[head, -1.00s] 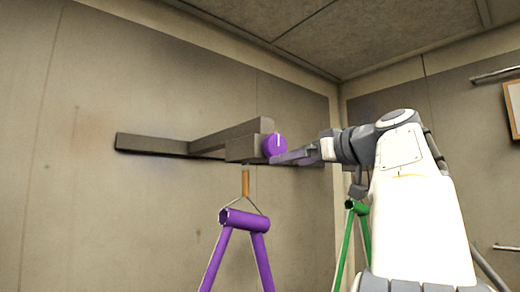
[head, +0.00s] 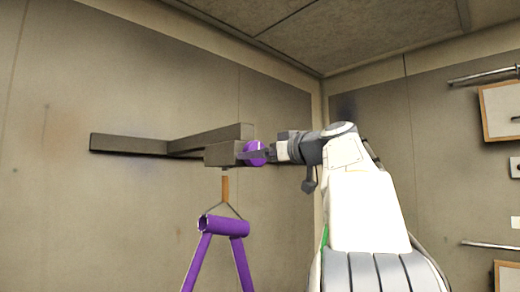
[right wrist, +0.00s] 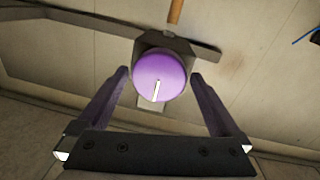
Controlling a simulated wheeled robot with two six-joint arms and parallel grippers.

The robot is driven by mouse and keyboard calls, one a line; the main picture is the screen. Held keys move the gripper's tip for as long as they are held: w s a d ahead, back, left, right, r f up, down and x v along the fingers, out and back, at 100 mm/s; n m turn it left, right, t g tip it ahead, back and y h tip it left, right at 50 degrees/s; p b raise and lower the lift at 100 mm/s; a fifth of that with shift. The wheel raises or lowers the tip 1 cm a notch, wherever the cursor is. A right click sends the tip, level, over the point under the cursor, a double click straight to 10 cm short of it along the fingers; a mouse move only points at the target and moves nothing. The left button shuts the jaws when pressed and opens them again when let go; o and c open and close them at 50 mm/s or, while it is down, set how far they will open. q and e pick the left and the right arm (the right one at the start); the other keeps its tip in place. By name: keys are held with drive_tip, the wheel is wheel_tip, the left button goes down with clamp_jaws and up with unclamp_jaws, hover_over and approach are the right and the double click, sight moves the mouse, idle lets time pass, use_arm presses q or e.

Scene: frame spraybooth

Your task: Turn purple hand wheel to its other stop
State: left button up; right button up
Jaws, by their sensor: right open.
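The purple hand wheel (head: 254,153) sits on the end of a grey wall bracket (head: 222,154). In the right wrist view the wheel (right wrist: 160,77) faces the camera, with a white mark running from near its middle toward the bottom of the picture. My right gripper (right wrist: 158,85) is open, with one finger on each side of the wheel. A gap shows between each finger and the wheel's edge in that view. In the head view the right gripper (head: 268,153) reaches the wheel from the right and partly covers it. My left gripper is not in view.
A purple tube frame (head: 224,226) hangs by an orange-brown hanger (head: 225,188) just below the bracket. Boards and rails line the right wall, including a framed board (head: 500,110). A sliver of green shows beside my arm.

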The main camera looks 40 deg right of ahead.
drive_tip(key=shift+w, duration=0.1)
drive_tip(key=c, duration=1.2)
drive_tip(key=shift+o, duration=0.2)
